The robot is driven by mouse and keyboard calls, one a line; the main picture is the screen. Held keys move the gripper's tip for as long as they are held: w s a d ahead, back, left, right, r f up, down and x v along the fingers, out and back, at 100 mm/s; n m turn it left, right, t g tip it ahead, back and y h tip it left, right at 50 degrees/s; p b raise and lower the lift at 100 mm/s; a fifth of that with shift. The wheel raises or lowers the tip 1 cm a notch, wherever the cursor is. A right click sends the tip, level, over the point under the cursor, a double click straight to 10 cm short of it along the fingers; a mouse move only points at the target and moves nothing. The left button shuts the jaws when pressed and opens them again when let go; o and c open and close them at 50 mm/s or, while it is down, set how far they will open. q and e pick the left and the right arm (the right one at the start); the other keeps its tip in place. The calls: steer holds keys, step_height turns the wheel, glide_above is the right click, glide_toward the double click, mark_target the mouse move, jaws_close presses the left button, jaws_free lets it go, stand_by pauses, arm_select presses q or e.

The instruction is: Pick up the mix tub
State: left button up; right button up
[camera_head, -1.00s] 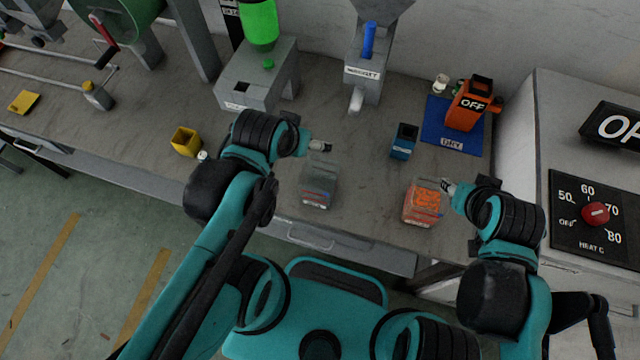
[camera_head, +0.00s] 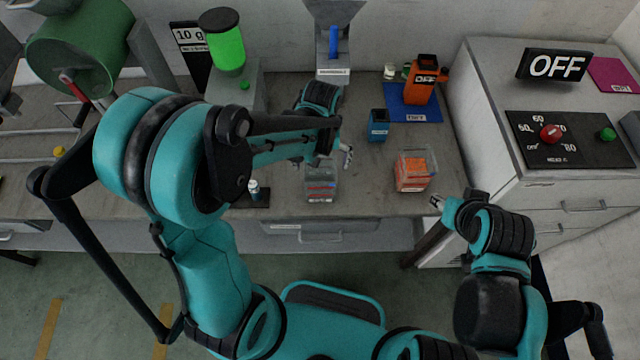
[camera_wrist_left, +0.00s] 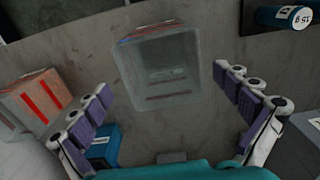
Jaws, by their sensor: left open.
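A clear, see-through tub (camera_head: 321,187) with red and blue marks stands on the bench near its front edge. It looks empty, and I take it for the mix tub. In the left wrist view the clear tub (camera_wrist_left: 165,75) lies ahead, between the lines of the two fingers. My left gripper (camera_head: 328,155) is just behind and above it in the head view. In the left wrist view that gripper (camera_wrist_left: 160,88) is open, with nothing held. My right gripper (camera_head: 438,202) is off the bench's front edge; its jaws are too small to read.
A dark blue bottle shows in the left wrist view (camera_wrist_left: 285,18). Hoppers line the back.

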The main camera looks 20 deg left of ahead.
arm_select(q)
step_height(320, 180, down, 6)
steer(key=shift+a+f+b, duration=0.1)
steer(key=shift+f+b, duration=0.05)
steer(key=shift+b, duration=1.05)
steer(key=shift+s, duration=0.1)
steer(key=c, duration=1.2)
